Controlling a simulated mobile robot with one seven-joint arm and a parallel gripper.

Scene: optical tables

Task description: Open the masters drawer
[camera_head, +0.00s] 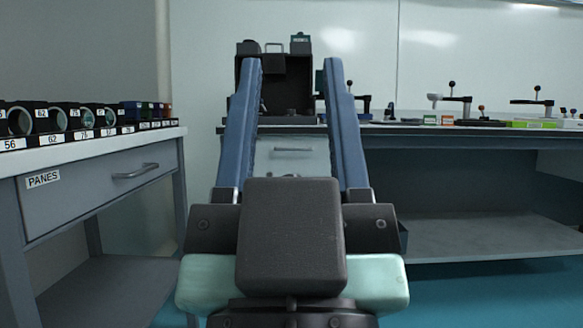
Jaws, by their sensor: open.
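My gripper (292,64) is open and empty, with its two long blue fingers pointing away from me and spread apart. Between the fingers, farther back, shows a grey drawer front (300,165) with a slim handle (293,149), under the back table. It looks closed; no label is readable on it, and my fingers and gripper body hide its sides and lower part. No drawer labelled masters can be read in this view. Whether my gripper touches anything cannot be told, but it appears apart from the drawer.
At left, a table has a closed drawer (95,190) labelled PANES, with numbered ring-shaped optics (60,117) on top. The back table (470,131) carries a dark boxy device (274,82) and several small stands. A lower shelf (490,235) and teal floor (480,295) lie at right.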

